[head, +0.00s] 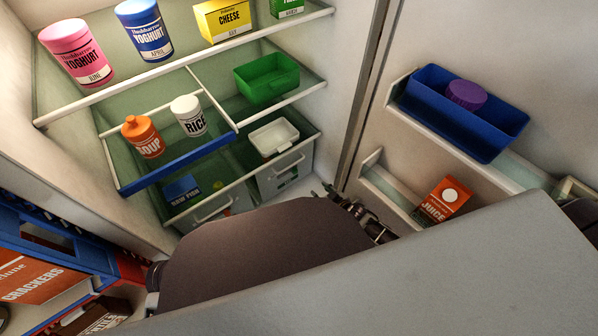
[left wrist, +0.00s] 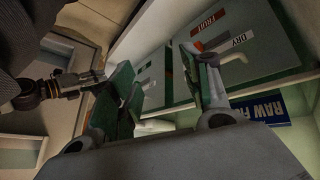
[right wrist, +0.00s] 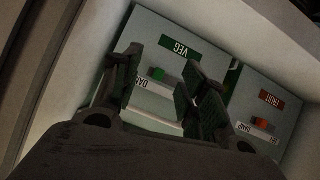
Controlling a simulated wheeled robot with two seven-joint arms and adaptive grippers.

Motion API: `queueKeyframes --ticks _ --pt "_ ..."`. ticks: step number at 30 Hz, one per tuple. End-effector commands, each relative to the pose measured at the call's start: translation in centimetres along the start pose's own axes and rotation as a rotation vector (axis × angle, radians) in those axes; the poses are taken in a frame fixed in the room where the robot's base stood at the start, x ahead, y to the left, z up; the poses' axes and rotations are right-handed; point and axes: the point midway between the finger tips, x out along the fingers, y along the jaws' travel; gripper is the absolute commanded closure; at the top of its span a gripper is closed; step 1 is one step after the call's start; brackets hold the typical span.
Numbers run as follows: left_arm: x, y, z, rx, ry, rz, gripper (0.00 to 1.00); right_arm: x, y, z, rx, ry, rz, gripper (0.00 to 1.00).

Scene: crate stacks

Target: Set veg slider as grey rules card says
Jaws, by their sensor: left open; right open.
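In the right wrist view the green veg slider (right wrist: 158,73) sits under the upside-down VEG label (right wrist: 187,52), beside a partly hidden label starting "DA". My right gripper (right wrist: 160,62) is open, its fingers on either side of the slider in the picture; contact cannot be told. It shows small in the head view (head: 352,212), near the veg drawer (head: 286,172). My left gripper (left wrist: 157,62) is open and empty before the drawer fronts in the left wrist view; in the head view my arm and a grey panel hide it. I cannot make out the grey rules card.
The orange fruit slider (right wrist: 262,124) is on the neighbouring drawer. A blue RAW FISH sign (head: 181,190) lies above the drawers. Shelves hold yoghurts, a soup bottle (head: 142,136) and a green bin (head: 266,80). Door racks hold a blue bin (head: 480,139) and juice (head: 441,200).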

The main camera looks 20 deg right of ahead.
Motion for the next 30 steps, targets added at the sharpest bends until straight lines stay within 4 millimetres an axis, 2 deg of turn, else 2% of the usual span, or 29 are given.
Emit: queueKeyframes --ticks 15,30 --pt "-0.1 -0.3 1.7 -0.015 -0.077 -0.014 0.52 -0.4 -1.1 -3.4 0.121 0.169 -0.061 0.57" --pt "-0.1 -0.3 1.7 -0.02 -0.077 -0.014 0.52 -0.3 -1.1 -3.5 0.158 0.171 -0.065 0.57"
